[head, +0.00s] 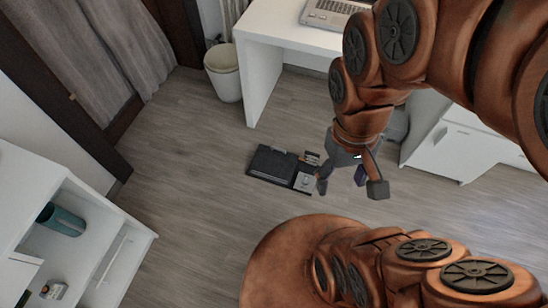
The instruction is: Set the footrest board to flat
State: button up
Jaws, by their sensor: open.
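The footrest, with a dark board (272,162), lies on the floor near the middle of the view. A small dark purple patch shows between the fingers, unclear in nature.
A white shelf (75,190) fills the lower left. The floor left of the footrest is clear.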

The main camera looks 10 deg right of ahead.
aim_at(272, 163)
jog(key=k, duration=0.6)
jog(key=u, duration=0.55)
jog(key=i, duration=1.35)
jog(key=u, duration=0.2)
